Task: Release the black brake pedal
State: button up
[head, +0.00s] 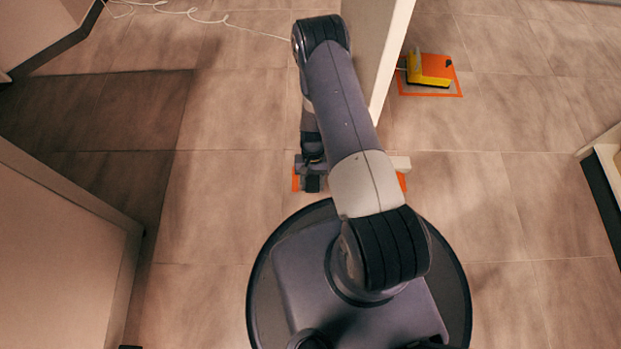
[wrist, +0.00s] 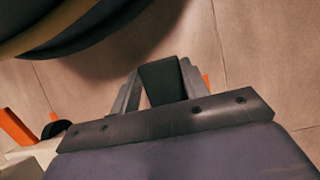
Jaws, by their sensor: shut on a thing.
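The black brake pedal (wrist: 162,83) shows in the wrist view as a dark block between the two grey fingers. My gripper (wrist: 161,72) is shut on it, low over the floor. In the head view my gripper (head: 312,182) is partly hidden by my arm, just in front of my round base. I cannot make out the pedal in that view. A pale base piece (head: 401,163) shows to the right of my arm there, with orange beside it.
A yellow pedal unit (head: 430,70) sits in an orange floor outline (head: 432,95) at the upper right. A pale upright panel (head: 388,60) stands left of it. A white cable (head: 190,13) lies at the back. A cabinet (head: 60,250) is at left; tiled floor lies between.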

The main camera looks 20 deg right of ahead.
jog(key=shift+w+r+g+b, duration=0.2)
jog(key=shift+g+b, duration=0.15)
jog(key=shift+g, duration=0.25)
jog(key=o, duration=1.4)
jog(key=p+v, duration=0.3)
jog(key=v, duration=0.8)
jog(key=shift+d+p, duration=0.25)
jog(key=shift+p, duration=0.1)
jog(key=shift+s, duration=0.15)
jog(key=b+x, duration=0.3)
jog(key=x, duration=0.7)
jog(key=shift+a+f+b, duration=0.2)
jog(key=shift+f+b, duration=0.15)
jog(key=shift+b, duration=0.05)
jog(key=shift+s+f+t+p, duration=0.15)
jog(key=shift+s+t+p, duration=0.15)
jog(key=shift+p, duration=0.1)
